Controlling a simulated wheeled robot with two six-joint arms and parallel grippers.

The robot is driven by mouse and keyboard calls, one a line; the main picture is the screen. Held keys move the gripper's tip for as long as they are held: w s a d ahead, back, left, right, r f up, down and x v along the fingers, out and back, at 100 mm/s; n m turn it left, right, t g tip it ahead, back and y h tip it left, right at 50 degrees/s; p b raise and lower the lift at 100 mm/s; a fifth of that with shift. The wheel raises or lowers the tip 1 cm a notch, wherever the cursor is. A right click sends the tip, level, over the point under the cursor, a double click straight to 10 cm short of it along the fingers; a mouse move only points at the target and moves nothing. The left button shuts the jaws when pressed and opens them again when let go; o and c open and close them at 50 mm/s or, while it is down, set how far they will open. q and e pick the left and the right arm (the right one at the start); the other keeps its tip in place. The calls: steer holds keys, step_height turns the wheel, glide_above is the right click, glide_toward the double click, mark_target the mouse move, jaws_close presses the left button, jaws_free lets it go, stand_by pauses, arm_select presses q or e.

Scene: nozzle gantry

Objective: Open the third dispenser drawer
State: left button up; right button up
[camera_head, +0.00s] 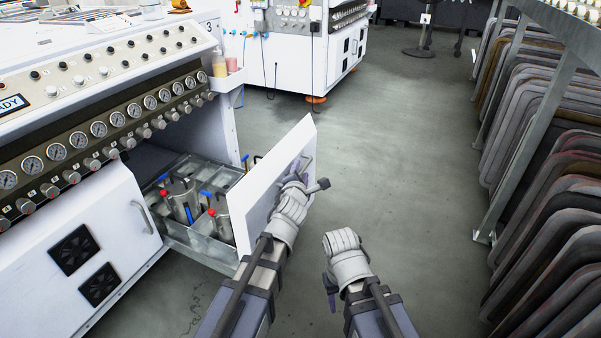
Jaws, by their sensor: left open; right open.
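A white-fronted dispenser drawer (268,195) stands pulled out from the machine at the left. Its metal tray holds several metal canisters (184,200) with red and blue fittings. A handle (308,160) shows on the outer face of the drawer front. My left gripper (304,184) is open at the outer face, just below the handle; whether it touches the handle is hard to tell. My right gripper (336,272) is open and empty, over the floor to the right of the drawer. Its fingers are partly hidden. No drawer number is readable on the front.
The white machine (85,240) has a row of gauges and knobs above a closed vented front with its own handle. A rack of dark panels (555,190) lines the right side. Another white machine (290,50) stands behind. The grey floor between is clear.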

arm_select(q)
step_height(320, 180, up, 10)
steer(key=p, duration=0.9)
steer(key=shift+f, duration=0.15)
steer(key=shift+f, duration=0.1)
